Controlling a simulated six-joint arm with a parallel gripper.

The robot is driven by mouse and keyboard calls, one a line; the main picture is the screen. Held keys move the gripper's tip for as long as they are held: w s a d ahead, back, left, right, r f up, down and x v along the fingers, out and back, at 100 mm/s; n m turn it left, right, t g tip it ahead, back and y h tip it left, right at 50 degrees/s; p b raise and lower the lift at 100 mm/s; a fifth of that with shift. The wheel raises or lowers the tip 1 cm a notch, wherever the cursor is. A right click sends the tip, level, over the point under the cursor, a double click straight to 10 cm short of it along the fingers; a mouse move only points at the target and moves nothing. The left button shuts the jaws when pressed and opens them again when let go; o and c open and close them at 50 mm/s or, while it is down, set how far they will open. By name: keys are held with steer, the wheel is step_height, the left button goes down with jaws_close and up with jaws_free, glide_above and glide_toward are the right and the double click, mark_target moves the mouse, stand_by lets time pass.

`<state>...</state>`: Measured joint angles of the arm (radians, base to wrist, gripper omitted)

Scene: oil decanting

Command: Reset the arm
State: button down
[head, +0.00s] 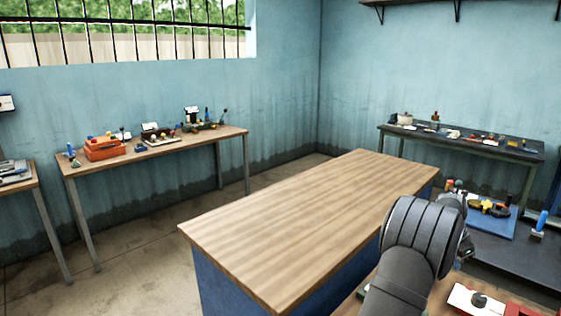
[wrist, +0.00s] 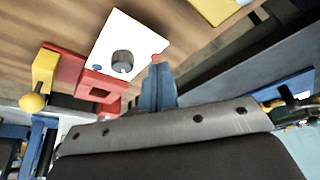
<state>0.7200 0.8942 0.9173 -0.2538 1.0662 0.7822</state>
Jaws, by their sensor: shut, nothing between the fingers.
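My gripper (wrist: 158,88) shows in the wrist view as blue fingers pressed together, shut and empty. My arm (head: 418,240) rises at the lower right of the head view, and the gripper itself cannot be made out there. In the wrist view a white plate with a grey round knob (wrist: 122,62) lies just left of the fingers, beside a red block (wrist: 98,100). The fingertips appear apart from the plate, though their height above it is hard to tell. No decanting vessel can be clearly identified.
A long bare wooden-topped bench (head: 300,220) fills the middle of the head view. A side table (head: 150,160) with an orange box (head: 105,149) stands at the left wall. A dark table (head: 470,148) with small items stands at the back right. A blue board (head: 490,226) lies behind my arm.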

steer(key=shift+w+d+n+t+y, duration=0.15)
steer(key=shift+w+d+n+t, duration=0.25)
steer(key=shift+w+d+n, duration=0.65)
steer(key=shift+w+d+n+t+y, duration=0.15)
steer(key=shift+w+d+n+t, duration=0.35)
steer(key=shift+n, duration=0.95)
steer(key=c, duration=0.9)
jaws_free()
steer(key=shift+a, duration=0.1)
steer(key=o, duration=0.9)
steer(key=s+a+r+y, duration=0.1)
steer(key=s+a+r, duration=0.1)
steer(key=a+r, duration=0.2)
steer(key=shift+s+a+n+g, duration=0.35)
steer(key=shift+a+n+g, duration=0.05)
steer(key=shift+a, duration=0.6)
steer(key=s+a+r+n+g+y, duration=0.1)
steer(key=s+a+r, duration=0.25)
steer(key=a, duration=0.25)
steer(key=s+a+r+g+y, duration=0.1)
steer(key=s+a+r, duration=0.1)
steer(key=s+a, duration=0.3)
step_height(320, 180, down, 10)
steer(key=a, duration=0.1)
steer(key=shift+w, duration=0.45)
